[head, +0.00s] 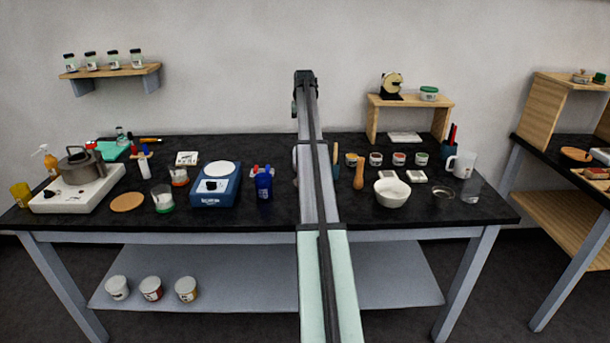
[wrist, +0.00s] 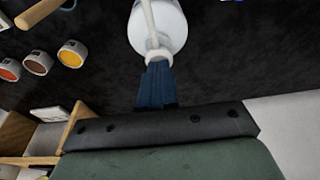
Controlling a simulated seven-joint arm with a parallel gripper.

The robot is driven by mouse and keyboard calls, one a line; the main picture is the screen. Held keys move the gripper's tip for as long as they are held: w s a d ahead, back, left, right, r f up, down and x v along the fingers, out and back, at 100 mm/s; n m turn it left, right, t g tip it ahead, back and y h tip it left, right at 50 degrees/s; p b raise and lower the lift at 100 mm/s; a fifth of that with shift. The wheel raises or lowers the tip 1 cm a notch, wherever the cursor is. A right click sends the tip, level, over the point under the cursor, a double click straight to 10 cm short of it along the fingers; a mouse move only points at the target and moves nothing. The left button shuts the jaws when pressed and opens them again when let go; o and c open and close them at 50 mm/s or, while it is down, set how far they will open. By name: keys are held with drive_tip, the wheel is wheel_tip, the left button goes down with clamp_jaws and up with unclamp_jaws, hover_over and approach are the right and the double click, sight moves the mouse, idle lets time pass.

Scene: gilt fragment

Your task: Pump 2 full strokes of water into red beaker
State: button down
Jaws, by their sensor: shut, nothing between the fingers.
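A white pump bottle (wrist: 172,28) with a pale pump head and spout stands under my gripper (wrist: 157,66) in the wrist view. My gripper is shut and empty, its dark blue fingers pointing at the pump head. The fingertips overlap the pump head in the picture; I cannot tell whether they touch it. In the head view the bottle is mostly hidden behind my arm. A small clear beaker with a red-orange band (head: 180,178), seemingly the red beaker, stands left of the blue scale. A similar beaker with a green base (head: 162,203) stands in front of it.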

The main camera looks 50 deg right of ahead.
drive_tip(key=shift+r, duration=1.2)
drive_tip(key=shift+r, duration=3)
